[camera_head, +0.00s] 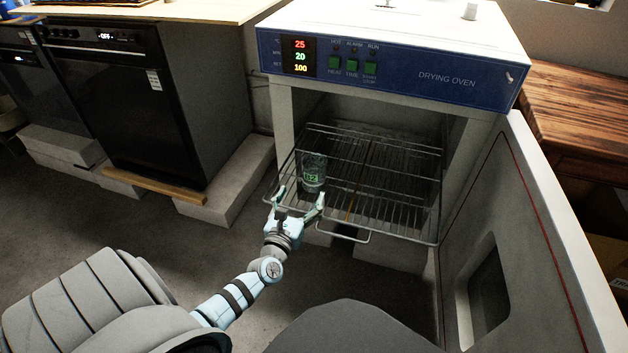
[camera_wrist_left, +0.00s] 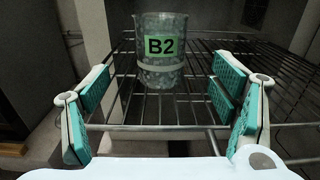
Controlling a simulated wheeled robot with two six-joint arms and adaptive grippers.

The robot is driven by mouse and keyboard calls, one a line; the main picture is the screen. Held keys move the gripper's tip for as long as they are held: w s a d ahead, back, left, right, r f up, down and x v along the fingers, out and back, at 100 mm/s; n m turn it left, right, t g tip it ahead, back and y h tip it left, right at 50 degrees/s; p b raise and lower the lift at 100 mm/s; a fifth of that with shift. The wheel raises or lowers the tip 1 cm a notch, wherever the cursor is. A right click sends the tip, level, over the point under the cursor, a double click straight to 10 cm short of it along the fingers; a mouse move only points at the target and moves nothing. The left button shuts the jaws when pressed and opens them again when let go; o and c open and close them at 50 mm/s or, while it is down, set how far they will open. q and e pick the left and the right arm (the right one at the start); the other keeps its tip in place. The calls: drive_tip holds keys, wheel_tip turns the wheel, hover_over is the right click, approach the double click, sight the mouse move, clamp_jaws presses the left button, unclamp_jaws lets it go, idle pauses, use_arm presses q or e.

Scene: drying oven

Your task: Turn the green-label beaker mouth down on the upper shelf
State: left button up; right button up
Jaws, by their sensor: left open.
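The clear glass beaker (camera_head: 314,163) with a green B2 label stands near the front left of the wire shelf (camera_head: 392,215). In the left wrist view the beaker (camera_wrist_left: 162,59) looks upright, its rim at the top and its label facing me. My left gripper (camera_head: 301,197) is open just in front of the beaker. Its teal-padded fingers (camera_wrist_left: 162,110) are spread wide with nothing between them, and the beaker is beyond them. My right gripper is not in view.
The drying oven (camera_head: 400,72) stands open, its door (camera_head: 540,230) swung out on the right. The shelf sticks out at the front, with a wire loop (camera_head: 342,236) at its edge. A black appliance (camera_head: 125,105) is at left. The rest of the shelf looks empty.

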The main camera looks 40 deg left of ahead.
sight(310, 179)
use_arm(q)
drive_tip(key=b+x, duration=0.2)
drive_tip(key=x, duration=0.6)
drive_tip(key=shift+w+r, duration=0.1)
drive_tip(key=shift+w, duration=0.1)
drive_tip(key=c, duration=1.3)
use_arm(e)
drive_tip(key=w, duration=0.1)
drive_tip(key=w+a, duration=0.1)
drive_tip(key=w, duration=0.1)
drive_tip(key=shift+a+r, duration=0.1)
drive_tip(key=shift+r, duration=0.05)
use_arm(q)
drive_tip(key=shift+r, duration=0.1)
